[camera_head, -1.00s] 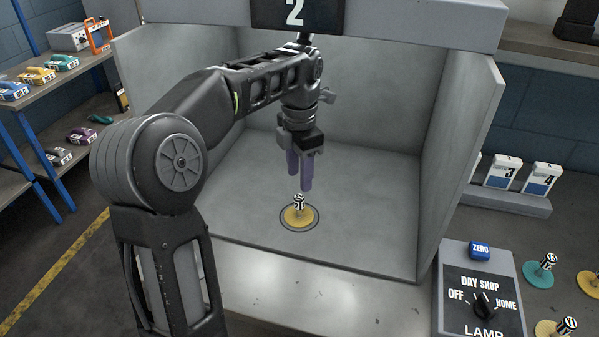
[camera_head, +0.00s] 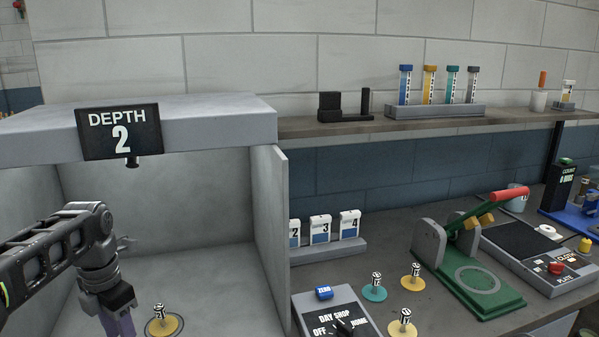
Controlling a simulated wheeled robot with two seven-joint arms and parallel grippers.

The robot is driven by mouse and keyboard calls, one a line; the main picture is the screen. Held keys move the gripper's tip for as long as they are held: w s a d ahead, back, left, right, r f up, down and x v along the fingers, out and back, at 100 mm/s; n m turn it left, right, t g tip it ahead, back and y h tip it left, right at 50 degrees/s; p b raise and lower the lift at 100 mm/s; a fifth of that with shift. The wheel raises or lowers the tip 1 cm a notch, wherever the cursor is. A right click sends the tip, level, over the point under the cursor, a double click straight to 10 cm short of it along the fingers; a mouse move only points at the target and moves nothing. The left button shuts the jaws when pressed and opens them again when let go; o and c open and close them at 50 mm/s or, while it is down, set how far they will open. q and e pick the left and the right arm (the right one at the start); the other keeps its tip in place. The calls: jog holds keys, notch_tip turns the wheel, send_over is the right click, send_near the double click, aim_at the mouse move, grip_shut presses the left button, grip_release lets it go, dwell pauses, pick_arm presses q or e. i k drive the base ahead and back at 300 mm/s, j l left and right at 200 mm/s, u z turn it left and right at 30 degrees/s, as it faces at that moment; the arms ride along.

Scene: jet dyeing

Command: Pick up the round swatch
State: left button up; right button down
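A round yellow swatch (camera_head: 174,327) with a black-and-white knob on top lies on the floor of the grey booth (camera_head: 215,275), at the bottom of the picture. My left gripper (camera_head: 120,323), with purple fingers, hangs to the left of this swatch in the picture, apart from its knob. The fingertips are cut off by the lower edge, so their opening is hidden. On the bench to the right are more round swatches with knobs: a teal one (camera_head: 374,294), a yellow one (camera_head: 412,284) and a nearer yellow one (camera_head: 397,330). My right gripper is not in view.
The booth's right side wall (camera_head: 278,235) stands between the booth and the bench. A lamp control box (camera_head: 340,310) sits at its front. Numbered cards (camera_head: 320,229), a green press with a red handle (camera_head: 480,290) and a scale (camera_head: 540,262) are on the bench.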

aim_at(163, 324)
jog(key=k, duration=1)
